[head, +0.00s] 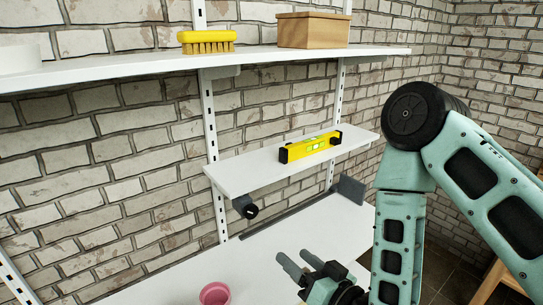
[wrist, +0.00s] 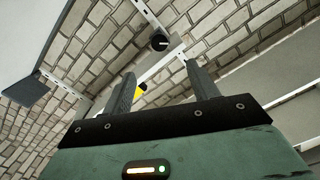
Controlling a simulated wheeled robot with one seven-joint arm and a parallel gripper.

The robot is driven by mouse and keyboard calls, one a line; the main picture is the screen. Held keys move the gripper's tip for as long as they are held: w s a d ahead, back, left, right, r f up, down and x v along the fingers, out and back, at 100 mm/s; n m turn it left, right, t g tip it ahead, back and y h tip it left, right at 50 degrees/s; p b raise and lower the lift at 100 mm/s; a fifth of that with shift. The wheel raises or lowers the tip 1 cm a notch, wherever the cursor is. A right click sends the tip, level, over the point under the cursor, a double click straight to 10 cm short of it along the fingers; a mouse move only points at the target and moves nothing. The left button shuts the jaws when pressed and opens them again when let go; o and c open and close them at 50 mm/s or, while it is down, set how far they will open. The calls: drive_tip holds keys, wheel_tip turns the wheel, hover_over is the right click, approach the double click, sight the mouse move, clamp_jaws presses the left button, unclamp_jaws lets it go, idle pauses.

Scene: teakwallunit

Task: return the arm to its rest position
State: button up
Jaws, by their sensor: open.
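My gripper (head: 299,268) shows at the bottom of the head view, in front of the white lower surface. Its two grey fingers are apart with nothing between them. In the wrist view my gripper (wrist: 161,82) is also open and empty, its fingers pointing toward the brick wall and shelf. My teal arm rises at the right of the head view, bends at a black joint and comes down to the gripper. A yellow spirit level (head: 311,147) lies on the small middle shelf, clear of the gripper.
The small shelf (head: 245,178) and long upper shelf (head: 110,68) hang on the brick wall. A yellow brush (head: 207,42) and wooden box (head: 313,31) stand on the upper one. A black knob (head: 251,211) sits under the small shelf. A pink cup (head: 215,294) stands left of my gripper.

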drive_tip(key=s+d+r+n+g+h+b, duration=0.2)
drive_tip(key=s+d+r+n+g+h, duration=0.1)
drive_tip(key=s+g+h, duration=0.2)
drive_tip(key=s+d+r+n+g+h+b, duration=0.2)
drive_tip(key=s+g, duration=0.7)
drive_tip(key=s, duration=0.5)
drive_tip(key=d+r+n+h, duration=0.1)
drive_tip(key=h, duration=0.1)
drive_tip(key=shift+s+d+r+h+b, duration=0.2)
drive_tip(key=shift+d+h+b, duration=0.1)
drive_tip(key=shift+h, duration=0.1)
